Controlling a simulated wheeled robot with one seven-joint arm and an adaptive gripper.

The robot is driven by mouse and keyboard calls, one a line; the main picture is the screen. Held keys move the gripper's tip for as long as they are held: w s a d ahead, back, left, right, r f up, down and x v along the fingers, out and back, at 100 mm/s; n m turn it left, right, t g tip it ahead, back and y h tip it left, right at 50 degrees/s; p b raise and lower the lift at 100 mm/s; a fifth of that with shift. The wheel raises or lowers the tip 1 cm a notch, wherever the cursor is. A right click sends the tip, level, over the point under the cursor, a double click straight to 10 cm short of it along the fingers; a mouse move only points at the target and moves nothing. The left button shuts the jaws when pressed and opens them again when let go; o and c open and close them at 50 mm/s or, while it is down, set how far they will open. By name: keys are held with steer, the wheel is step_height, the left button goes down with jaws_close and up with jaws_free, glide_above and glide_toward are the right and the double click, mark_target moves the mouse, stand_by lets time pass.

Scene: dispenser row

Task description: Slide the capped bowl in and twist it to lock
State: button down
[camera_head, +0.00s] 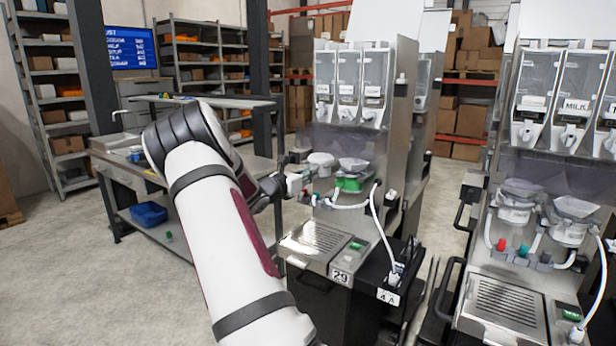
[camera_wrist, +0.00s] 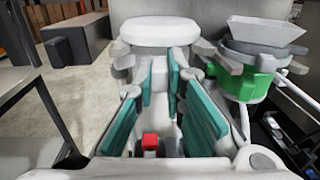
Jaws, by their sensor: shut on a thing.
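The capped bowl, with a pale rounded cap, is at the left position of the near dispenser's front in the head view (camera_head: 321,160). It also shows at the top middle of the wrist view (camera_wrist: 160,31). My gripper (camera_head: 297,179) comes in from the left and is shut on the capped bowl. In the wrist view its teal-padded fingers (camera_wrist: 162,78) reach up to just below the cap. The grip point and the bowl's lower part are largely hidden by the fingers. I cannot tell whether the bowl is fully seated or locked.
A green-based bowl with a grey funnel (camera_head: 351,178) sits close to the right. A red knob (camera_wrist: 150,143) shows below my fingers. White hoses hang over the drip tray (camera_head: 316,240). A second dispenser (camera_head: 560,130) stands at right; a steel table (camera_head: 125,165) stands at left.

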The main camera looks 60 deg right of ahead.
steer(key=shift+w+d+m+g+y+b, duration=0.1)
steer(key=shift+w+m+g+y+b, duration=0.3)
steer(key=shift+m+g+b, duration=0.95)
steer(key=shift+w+d+m+g+y+b, duration=0.25)
steer(key=shift+g+b, duration=0.6)
steer(key=shift+b, duration=1.15)
steer(key=shift+w+d+m+g+y+b, duration=0.15)
steer(key=shift+w+m+g+y+b, duration=0.25)
steer(key=shift+m+g+y+b, duration=0.45)
steer(key=shift+w+d+m+g+y+b, duration=0.1)
steer(key=shift+w+m+g+y+b, duration=0.3)
steer(key=shift+g+b, duration=0.7)
steer(key=shift+t, duration=0.25)
steer(key=c, duration=1.6)
jaws_free()
steer(key=shift+v, duration=4)
